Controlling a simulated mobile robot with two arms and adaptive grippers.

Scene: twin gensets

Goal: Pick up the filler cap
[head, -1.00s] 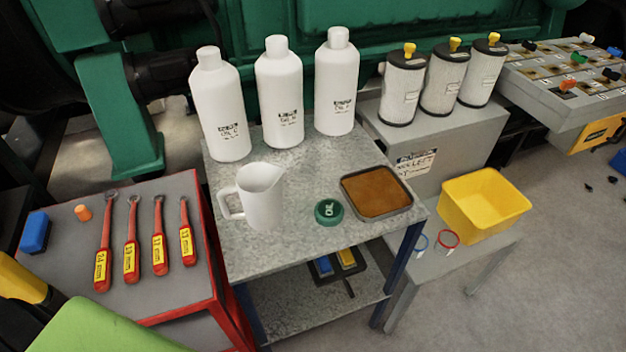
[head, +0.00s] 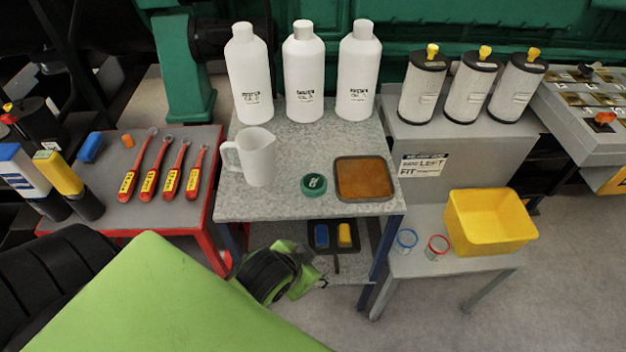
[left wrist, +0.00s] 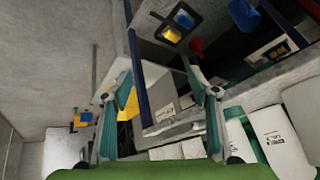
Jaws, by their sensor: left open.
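The filler cap (head: 314,186), round and dark green with white lettering, lies on the grey metal table top (head: 290,205). It sits between the white jug (head: 258,158) and a square pan of brown liquid (head: 363,178), apart from both. My left gripper (head: 312,279) is low, in front of the table and below its top, partly hidden by my green arm. In the left wrist view my left gripper (left wrist: 167,90) has its fingers spread, with nothing held between them. I cannot make out the cap in that view. My right gripper does not show.
Three white oil bottles (head: 303,75) stand behind the cap. A tray (head: 334,250) with blue and yellow pieces lies on the lower shelf. Several red wrenches (head: 172,170) lie on the left bench. A yellow bin (head: 490,222) stands right, on a low stand.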

